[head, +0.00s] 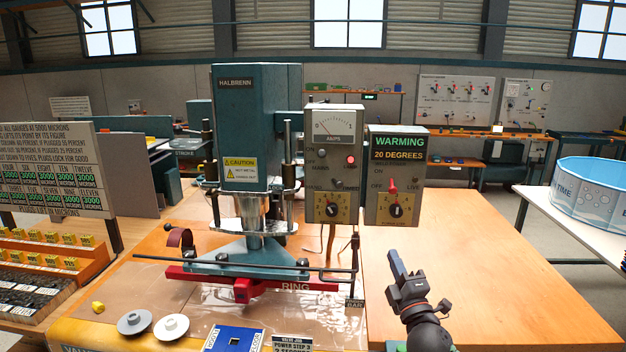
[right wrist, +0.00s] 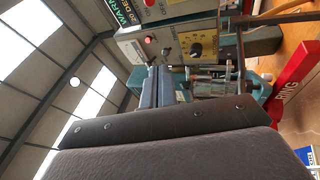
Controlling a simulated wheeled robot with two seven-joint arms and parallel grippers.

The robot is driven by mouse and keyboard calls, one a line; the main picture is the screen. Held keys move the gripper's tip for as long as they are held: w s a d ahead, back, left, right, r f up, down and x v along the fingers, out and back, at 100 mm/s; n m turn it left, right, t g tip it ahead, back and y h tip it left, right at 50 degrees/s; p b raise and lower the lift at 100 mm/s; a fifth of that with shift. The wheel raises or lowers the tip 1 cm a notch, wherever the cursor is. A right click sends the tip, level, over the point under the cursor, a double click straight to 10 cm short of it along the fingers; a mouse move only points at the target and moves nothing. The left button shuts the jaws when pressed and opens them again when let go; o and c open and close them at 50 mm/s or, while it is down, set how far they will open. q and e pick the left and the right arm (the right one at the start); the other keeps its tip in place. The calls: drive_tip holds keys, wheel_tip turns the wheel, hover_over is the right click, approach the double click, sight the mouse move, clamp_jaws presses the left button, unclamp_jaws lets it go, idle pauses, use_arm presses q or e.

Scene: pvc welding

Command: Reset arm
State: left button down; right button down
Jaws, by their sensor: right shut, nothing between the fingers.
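My right gripper (head: 397,266) rises from the lower right of centre in the head view, in front of the bare right part of the table. It is shut and empty, apart from the machine. In the right wrist view the dark gripper body fills the lower part, and its shut fingers (right wrist: 157,84) point toward the control boxes. My left gripper is in neither view. The teal welding machine (head: 245,120) stands at the centre, with a red bar marked RING (head: 295,286) low in front; the bar also shows in the right wrist view (right wrist: 297,82).
An AMPS meter box (head: 334,165) and a WARMING box (head: 395,178) stand right of the machine. A grey disc (head: 134,322), a white disc (head: 171,327) and a blue square piece (head: 234,340) lie in front. The wooden table (head: 490,265) is clear on the right.

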drive_tip(key=s+d+f+m+g+h, duration=0.25)
drive_tip(key=s+f+m+g, duration=0.4)
drive_tip(key=f, duration=0.55)
drive_tip(key=s+d+f+m+g+h, duration=0.2)
drive_tip(key=s+f+m+g+h, duration=0.15)
drive_tip(key=s+f+m, duration=0.65)
drive_tip(key=s+a+f+m+g+y, duration=0.1)
drive_tip(key=s+f+g, duration=0.3)
drive_tip(key=s+f, duration=0.5)
drive_tip(key=s+a+f+m+g+y, duration=0.1)
drive_tip(key=s+f+g, duration=0.4)
drive_tip(key=s, duration=0.8)
drive_tip(key=s+a+f+g, duration=0.1)
drive_tip(key=a+f, duration=0.1)
drive_tip(key=f, duration=0.6)
drive_tip(key=s+a+f, duration=0.1)
drive_tip(key=a+f, duration=0.2)
drive_tip(key=f, duration=0.5)
drive_tip(key=shift+a+g, duration=0.3)
drive_tip(key=shift+g, duration=0.1)
